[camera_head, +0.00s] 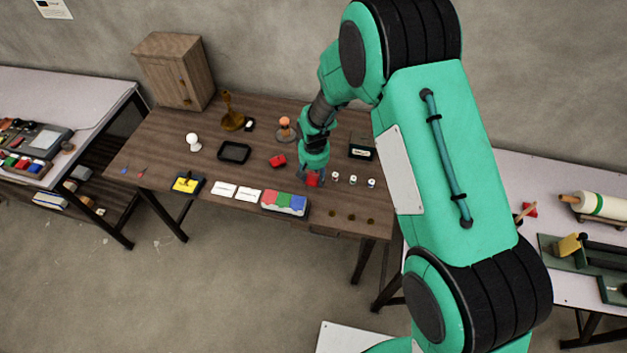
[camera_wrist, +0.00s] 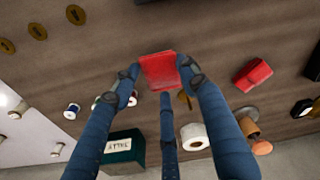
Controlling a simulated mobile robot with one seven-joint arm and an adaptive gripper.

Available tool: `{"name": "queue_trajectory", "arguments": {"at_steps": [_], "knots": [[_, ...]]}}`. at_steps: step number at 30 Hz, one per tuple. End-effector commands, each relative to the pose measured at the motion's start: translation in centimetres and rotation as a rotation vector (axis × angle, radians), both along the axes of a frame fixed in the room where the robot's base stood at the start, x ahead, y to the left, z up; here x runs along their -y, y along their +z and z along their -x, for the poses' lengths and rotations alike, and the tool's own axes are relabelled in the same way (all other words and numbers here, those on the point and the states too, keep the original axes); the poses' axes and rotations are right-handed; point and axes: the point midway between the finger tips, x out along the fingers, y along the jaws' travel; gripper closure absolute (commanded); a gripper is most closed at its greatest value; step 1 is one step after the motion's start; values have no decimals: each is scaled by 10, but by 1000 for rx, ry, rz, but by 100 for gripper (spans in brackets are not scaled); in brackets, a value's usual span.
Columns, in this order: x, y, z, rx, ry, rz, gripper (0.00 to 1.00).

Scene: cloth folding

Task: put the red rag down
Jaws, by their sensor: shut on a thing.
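The red rag (camera_wrist: 160,70) is a small folded square between the fingertips of my gripper (camera_wrist: 160,75) in the wrist view. In the head view the rag (camera_head: 313,179) shows just under my gripper (camera_head: 314,172), over the front right part of the wooden table (camera_head: 160,150). My gripper is shut on the rag. I cannot tell whether the rag touches the table top. Another red item (camera_head: 278,160) lies on the table to the left of my gripper, and it also shows in the wrist view (camera_wrist: 253,75).
A case with red, green and blue pieces (camera_head: 284,203) stands at the front edge, left of my gripper. Several small spools (camera_head: 353,180) stand to the right. A dark tray (camera_head: 234,152), a white bulb (camera_head: 193,142) and a wooden cabinet (camera_head: 175,70) are further left.

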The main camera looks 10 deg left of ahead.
Motion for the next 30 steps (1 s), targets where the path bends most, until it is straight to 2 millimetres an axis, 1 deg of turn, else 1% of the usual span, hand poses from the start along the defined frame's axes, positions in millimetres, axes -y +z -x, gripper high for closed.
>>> {"name": "queue_trajectory", "arguments": {"at_steps": [3, 14, 17, 24, 30], "knots": [[-2, -1, -4, -1, 0, 0, 67], [-2, -3, -4, -1, 0, 0, 67], [-2, -9, -4, -3, 0, 1, 67], [-2, -33, -4, -2, 1, 1, 67], [-2, -36, -4, 0, 1, 0, 67]]}}
